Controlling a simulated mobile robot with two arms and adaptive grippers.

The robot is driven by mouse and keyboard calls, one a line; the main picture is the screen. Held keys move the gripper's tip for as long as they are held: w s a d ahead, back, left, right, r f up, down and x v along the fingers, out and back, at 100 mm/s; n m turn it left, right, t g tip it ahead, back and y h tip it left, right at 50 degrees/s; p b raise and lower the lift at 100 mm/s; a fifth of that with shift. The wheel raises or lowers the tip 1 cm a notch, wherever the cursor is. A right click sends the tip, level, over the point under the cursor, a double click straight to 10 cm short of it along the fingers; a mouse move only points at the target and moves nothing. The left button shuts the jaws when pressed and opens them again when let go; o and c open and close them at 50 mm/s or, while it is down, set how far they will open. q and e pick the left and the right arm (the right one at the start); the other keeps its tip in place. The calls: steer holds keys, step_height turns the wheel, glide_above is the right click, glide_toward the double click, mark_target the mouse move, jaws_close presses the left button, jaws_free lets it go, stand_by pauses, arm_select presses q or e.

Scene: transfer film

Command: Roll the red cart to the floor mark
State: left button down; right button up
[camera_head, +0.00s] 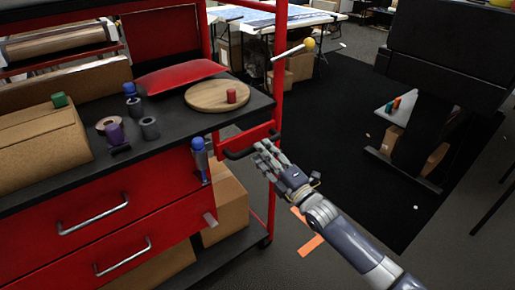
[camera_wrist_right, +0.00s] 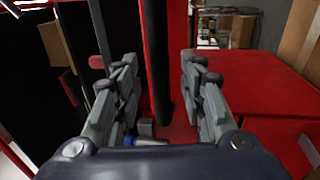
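The red cart (camera_head: 145,205) stands at the left in the head view, with a black top, red drawers and a red upright frame. A black handle bar (camera_head: 238,155) sticks out at its right end. My right gripper (camera_head: 262,152) is beside that handle, fingers towards it. In the right wrist view the gripper (camera_wrist_right: 160,75) has its fingers apart, with the dark bar (camera_wrist_right: 156,50) showing between them; I cannot tell if they touch it. An orange floor mark (camera_head: 311,245) lies on the floor, partly hidden by my right arm. My left gripper is not in view.
On the cart top are a round wooden board (camera_head: 205,97) with a red cylinder, a red cushion (camera_head: 165,78), a cardboard box (camera_head: 40,150) and small items. A black stand (camera_head: 410,140) is at the right. Dark floor between is mostly clear.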

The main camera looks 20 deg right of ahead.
steer(key=shift+x, duration=1.8)
jaws_close()
